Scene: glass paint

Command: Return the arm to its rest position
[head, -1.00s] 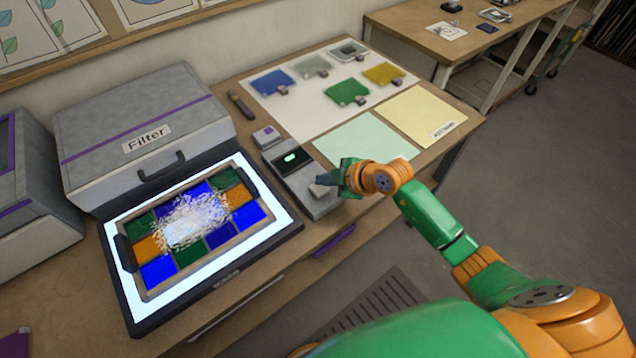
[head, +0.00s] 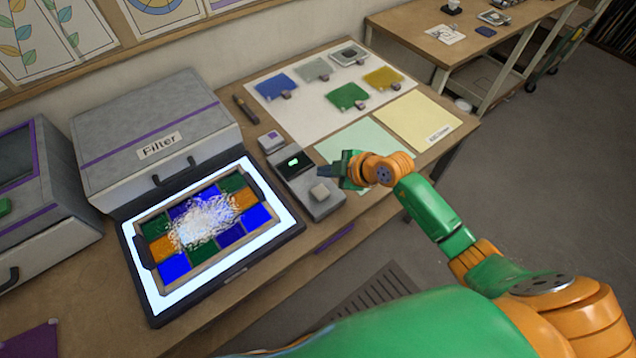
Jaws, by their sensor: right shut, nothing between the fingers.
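My right arm, green and orange, reaches in from the lower right. Its gripper (head: 338,172) is shut and empty. It hovers near the grey device (head: 325,207) with a small green-lit display (head: 294,162), and a small light block (head: 320,193) on the device shows clear of the fingers. My left gripper is not in view.
A lit panel (head: 133,236) holds a framed grid of coloured glass squares (head: 175,268) with a pale clump in the middle. Behind it stands a grey box labelled Filter (head: 150,125). Coloured swatches lie on a white sheet (head: 318,103), beside green and yellow sheets (head: 418,120).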

